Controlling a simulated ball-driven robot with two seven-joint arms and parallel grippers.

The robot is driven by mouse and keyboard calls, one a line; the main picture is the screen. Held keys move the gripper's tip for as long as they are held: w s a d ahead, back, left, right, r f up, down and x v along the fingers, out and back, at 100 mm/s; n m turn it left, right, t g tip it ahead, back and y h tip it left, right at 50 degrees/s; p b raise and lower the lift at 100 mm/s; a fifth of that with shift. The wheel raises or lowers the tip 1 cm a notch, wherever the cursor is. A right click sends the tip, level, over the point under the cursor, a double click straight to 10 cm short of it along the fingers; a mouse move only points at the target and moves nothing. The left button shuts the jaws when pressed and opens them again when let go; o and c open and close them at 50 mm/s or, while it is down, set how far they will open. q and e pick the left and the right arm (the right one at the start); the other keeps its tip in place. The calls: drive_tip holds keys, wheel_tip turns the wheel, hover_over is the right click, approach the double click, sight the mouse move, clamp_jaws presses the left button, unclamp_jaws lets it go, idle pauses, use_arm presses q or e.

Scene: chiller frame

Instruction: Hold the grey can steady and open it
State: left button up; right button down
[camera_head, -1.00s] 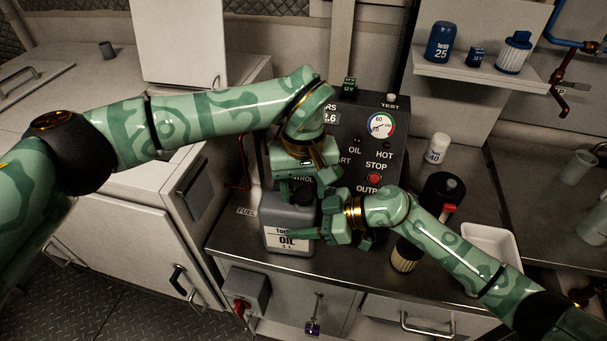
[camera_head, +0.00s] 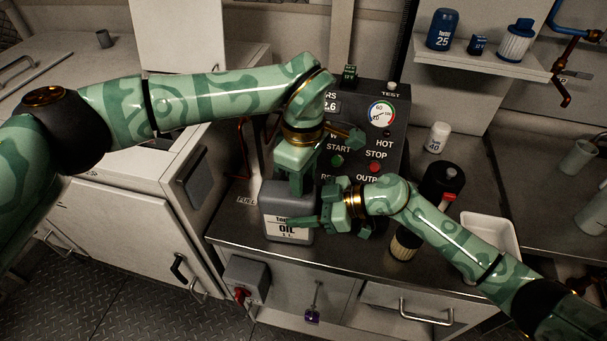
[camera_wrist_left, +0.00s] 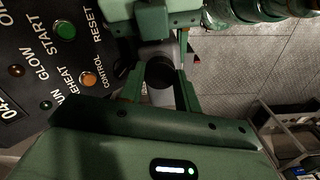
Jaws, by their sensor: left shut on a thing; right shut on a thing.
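The grey can (camera_head: 272,204), with a white OIL label, stands upright on the metal counter. My left gripper (camera_head: 296,188) points down over the can's top and is shut on its dark cap. In the left wrist view, the round black cap (camera_wrist_left: 160,72) sits between the fingers of the left gripper (camera_wrist_left: 160,82). In the head view the left fingers hide the cap, and I cannot tell whether it has turned. My right gripper (camera_head: 318,218) comes from the right and is shut on the can's body, one finger across the front.
A dark control panel (camera_head: 385,150) with buttons and a gauge stands just behind. To the right are a black can (camera_head: 442,185), a white bottle (camera_head: 437,138), a filter (camera_head: 404,244) and a white tray (camera_head: 490,235). The counter's front edge is close.

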use_arm(q)
drive_tip(key=n, duration=1.2)
drive_tip(key=shift+n, duration=0.4)
drive_tip(key=n, duration=1.2)
drive_tip(key=shift+n, duration=0.3)
drive_tip(key=n, duration=0.9)
drive_tip(key=shift+r+n, duration=0.1)
drive_tip(key=shift+n, duration=0.2)
drive_tip(key=n, duration=0.8)
drive_tip(key=shift+w+n, duration=0.1)
drive_tip(key=shift+n, duration=0.3)
